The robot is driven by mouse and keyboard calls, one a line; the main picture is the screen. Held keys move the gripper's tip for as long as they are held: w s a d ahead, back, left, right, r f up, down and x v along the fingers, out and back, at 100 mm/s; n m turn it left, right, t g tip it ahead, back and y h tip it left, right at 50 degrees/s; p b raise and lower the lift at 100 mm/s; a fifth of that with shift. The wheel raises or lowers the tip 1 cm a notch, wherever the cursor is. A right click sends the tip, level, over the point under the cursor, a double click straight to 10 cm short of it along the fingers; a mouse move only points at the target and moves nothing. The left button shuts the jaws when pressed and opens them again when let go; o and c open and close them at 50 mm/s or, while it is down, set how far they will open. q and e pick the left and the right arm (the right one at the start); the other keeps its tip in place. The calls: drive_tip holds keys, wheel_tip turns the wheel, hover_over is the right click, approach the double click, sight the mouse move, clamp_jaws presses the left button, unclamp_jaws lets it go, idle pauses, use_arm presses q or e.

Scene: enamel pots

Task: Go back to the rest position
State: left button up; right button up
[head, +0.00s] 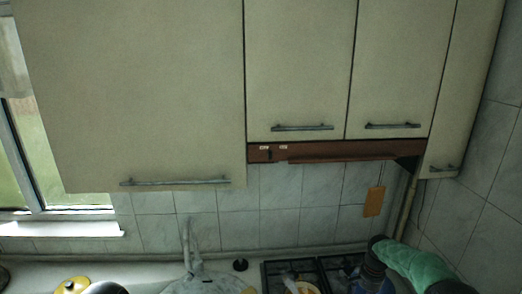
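Neither my left nor my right gripper can be made out in the head view. The view is tilted up at the wall cabinets, and only the back of the counter (140,273) shows along the bottom edge. A yellow lid-like thing (72,285) is partly cut off at the bottom left. A dark rounded shape beside it is also cut off, and I cannot tell what it is. The black gas hob (325,266) shows at the bottom right, with a small pale item on it that is too small to tell.
Cream wall cabinets (300,70) fill the upper view above a brown hood strip (350,151). A window (60,160) is at the left. A pale tap (187,245) stands at the back of the counter. A green, rough-surfaced thing (418,263) is at the bottom right.

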drive_tip(key=s+a+f+n+y, duration=0.1)
drive_tip(key=s+a+f+n, duration=0.1)
drive_tip(key=s+a+f, duration=0.5)
drive_tip(key=s+a+f+n+y, duration=0.2)
drive_tip(key=s+a+f, duration=0.45)
drive_tip(key=f, duration=0.35)
drive_tip(key=s+a+f+n, duration=0.15)
drive_tip(key=s+a, duration=0.35)
drive_tip(key=s, duration=0.6)
drive_tip(key=s+a+f+n, duration=0.1)
drive_tip(key=s+a+f, duration=0.2)
drive_tip(key=s+a, duration=0.55)
use_arm(q)
wheel_tip(320, 180, down, 21)
drive_tip(key=b, duration=2.1)
drive_tip(key=shift+s+a, duration=0.15)
drive_tip(key=shift+s, duration=0.1)
use_arm(e)
wheel_tip(320, 180, down, 19)
drive_tip(key=d, duration=0.1)
drive_tip(key=shift+s+n, duration=0.45)
use_arm(q)
drive_tip(key=shift+r, duration=0.1)
